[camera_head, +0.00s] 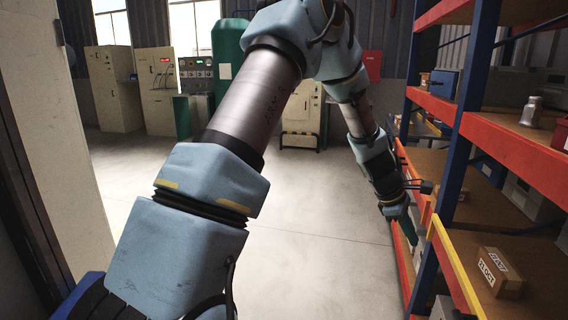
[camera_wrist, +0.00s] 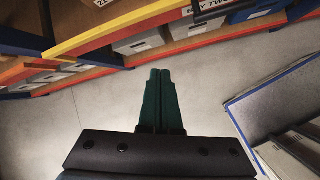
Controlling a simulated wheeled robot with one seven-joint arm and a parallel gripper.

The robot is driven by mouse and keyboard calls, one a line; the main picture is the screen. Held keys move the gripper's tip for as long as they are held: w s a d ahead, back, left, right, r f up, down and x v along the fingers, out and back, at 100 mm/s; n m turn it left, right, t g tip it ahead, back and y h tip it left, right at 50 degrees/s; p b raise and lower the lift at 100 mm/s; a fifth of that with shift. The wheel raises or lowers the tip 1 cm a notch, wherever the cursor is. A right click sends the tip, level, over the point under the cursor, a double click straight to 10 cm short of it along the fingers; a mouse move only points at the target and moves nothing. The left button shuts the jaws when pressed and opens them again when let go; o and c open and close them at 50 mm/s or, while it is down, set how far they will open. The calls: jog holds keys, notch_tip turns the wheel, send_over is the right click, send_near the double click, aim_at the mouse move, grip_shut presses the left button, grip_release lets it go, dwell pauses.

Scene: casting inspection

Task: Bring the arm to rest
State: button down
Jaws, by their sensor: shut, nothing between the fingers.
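My arm reaches up and over in the head view and bends down on the right beside the shelving. My gripper (camera_head: 408,228) hangs at its end, close to the front edge of the shelf rack. In the wrist view my gripper (camera_wrist: 160,82) shows as two dark green fingers lying side by side, shut with nothing between them. Its fingertips point toward the shelf edge, over bare floor. I cannot tell the exact gap between the fingertips and the rack.
The shelf rack (camera_head: 485,145) with orange beams and blue posts fills the right. The floor (camera_head: 300,215) between is clear.

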jog(key=w+a+r+m+t+y, duration=0.1)
jog(key=a+r+m+y, duration=0.15)
jog(key=a, duration=1.05)
jog(key=a+r+m+t+y, duration=0.1)
jog(key=a+r+m, duration=0.25)
jog(key=a, duration=0.85)
jog(key=s+a+r+m+y, duration=0.1)
jog(key=s+a+m, duration=0.4)
jog(key=a, duration=1.1)
jog(key=s+y, duration=0.1)
jog(key=s, duration=0.1)
jog(key=shift+s+a+r, duration=0.2)
jog(key=shift+s+a, duration=0.1)
jog(key=shift+a, duration=0.1)
jog(key=shift+d+y, duration=0.15)
jog(key=shift+y, duration=0.1)
